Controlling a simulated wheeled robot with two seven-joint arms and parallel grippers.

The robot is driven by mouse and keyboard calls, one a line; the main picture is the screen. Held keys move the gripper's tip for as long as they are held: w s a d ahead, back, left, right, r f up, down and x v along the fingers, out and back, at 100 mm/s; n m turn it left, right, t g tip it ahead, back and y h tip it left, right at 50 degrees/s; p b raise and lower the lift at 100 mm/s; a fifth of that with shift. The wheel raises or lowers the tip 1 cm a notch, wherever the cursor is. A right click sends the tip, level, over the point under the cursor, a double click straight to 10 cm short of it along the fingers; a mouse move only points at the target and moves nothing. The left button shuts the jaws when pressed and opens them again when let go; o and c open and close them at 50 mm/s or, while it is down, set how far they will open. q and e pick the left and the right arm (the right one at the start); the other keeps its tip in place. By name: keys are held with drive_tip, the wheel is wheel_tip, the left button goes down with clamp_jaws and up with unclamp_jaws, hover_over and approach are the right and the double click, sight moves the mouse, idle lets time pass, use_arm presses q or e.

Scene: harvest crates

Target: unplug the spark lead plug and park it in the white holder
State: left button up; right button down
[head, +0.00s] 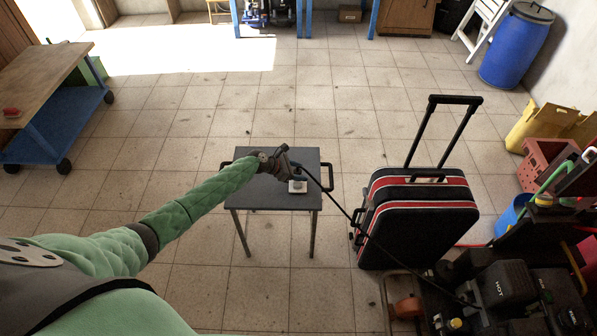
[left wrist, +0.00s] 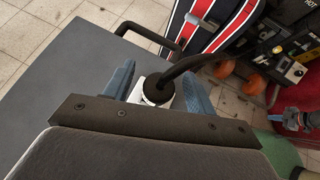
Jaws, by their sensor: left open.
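The white holder (head: 298,187) sits on the small grey table (head: 264,196), near its right side. My left gripper (head: 291,171) is over the table beside the holder, at the end of the green-sleeved arm. In the left wrist view its blue fingers (left wrist: 157,90) are open, one on each side of the black spark lead plug (left wrist: 156,89), with gaps between. The plug appears to stand in the white holder (left wrist: 141,88), which is partly hidden behind it. The black lead (head: 368,238) runs from the plug down to the engine (head: 501,285) at lower right.
A black suitcase (head: 419,222) with red and white stripes stands right of the table. A blue barrel (head: 516,50), a red crate (head: 546,160) and a wooden workbench (head: 42,75) stand farther off. The tiled floor behind the table is clear.

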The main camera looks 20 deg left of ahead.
use_arm(q)
drive_tip(key=shift+s+a, duration=0.1)
drive_tip(key=shift+a, duration=0.1)
drive_tip(key=b+v, duration=0.1)
drive_tip(key=v, duration=0.5)
drive_tip(key=shift+r+b, duration=0.15)
drive_tip(key=shift+b, duration=0.25)
drive_tip(key=shift+s+a+r, duration=0.3)
drive_tip(key=shift+a+r, duration=0.1)
drive_tip(key=shift+r, duration=0.05)
use_arm(e)
wheel_tip(320, 180, up, 6)
drive_tip(key=w+a, duration=0.2)
drive_tip(key=shift+w+a, duration=0.2)
drive_tip(key=shift+w, duration=0.2)
